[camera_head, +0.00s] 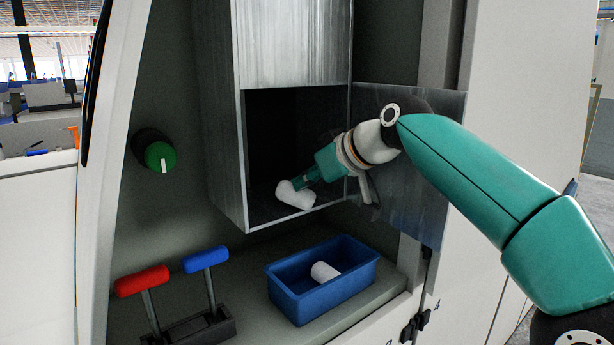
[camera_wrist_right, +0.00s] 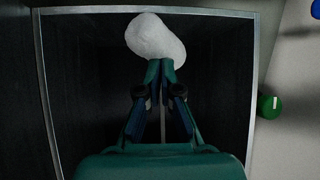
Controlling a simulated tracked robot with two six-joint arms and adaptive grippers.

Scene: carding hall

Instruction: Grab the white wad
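The white wad (camera_head: 294,195) is at the front lower edge of the open metal compartment (camera_head: 240,160). My right gripper (camera_head: 303,182) reaches into the compartment from the right, with its fingertips at the wad. In the right wrist view the wad (camera_wrist_right: 155,38) shows at the finger ends, and the fingers (camera_wrist_right: 160,68) are close together, overlapping its lower part. The gripper looks shut on the wad. I cannot tell whether the wad still touches the compartment floor. My left gripper is in neither view.
A blue bin (camera_head: 337,290) with another white piece (camera_head: 325,271) in it stands on the ledge below. Red (camera_head: 142,281) and blue (camera_head: 206,258) levers stand left of it. A green knob (camera_head: 160,156) is on the back wall. An open metal door (camera_head: 425,200) is at right.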

